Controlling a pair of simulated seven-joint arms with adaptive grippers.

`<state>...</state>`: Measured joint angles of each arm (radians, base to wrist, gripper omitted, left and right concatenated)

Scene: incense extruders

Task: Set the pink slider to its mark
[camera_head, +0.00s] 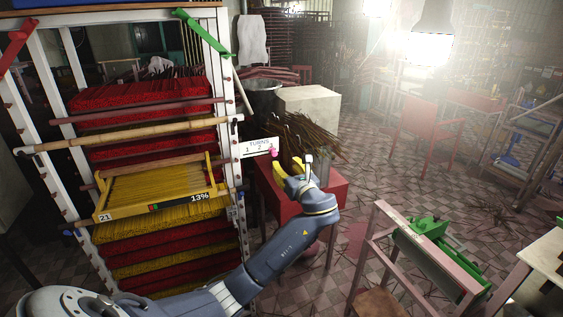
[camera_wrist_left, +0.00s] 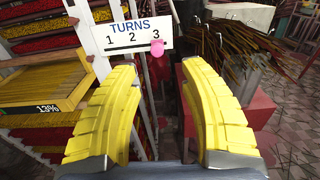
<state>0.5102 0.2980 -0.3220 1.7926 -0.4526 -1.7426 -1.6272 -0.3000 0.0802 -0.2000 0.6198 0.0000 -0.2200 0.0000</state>
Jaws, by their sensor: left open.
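The pink slider (camera_wrist_left: 157,48) is a small round knob at the right end of a white sign (camera_wrist_left: 126,41) reading TURNS 1 2 3. It sits just below the 3. In the head view the slider (camera_head: 273,152) shows at the sign's (camera_head: 252,148) right end, close to the fingertips. My left gripper (camera_head: 289,163) is open and empty, with yellow fingers. In the left wrist view its fingers (camera_wrist_left: 157,68) spread to either side below the slider, which lies between them in the picture. I cannot tell how far apart they are in depth. My right gripper does not show.
A white rack (camera_head: 226,90) with red and yellow incense bundles stands left of the sign. A yellow tray (camera_head: 160,207) showing 13% juts from it. A red table (camera_head: 330,186) and brown sticks (camera_head: 303,138) are behind my gripper.

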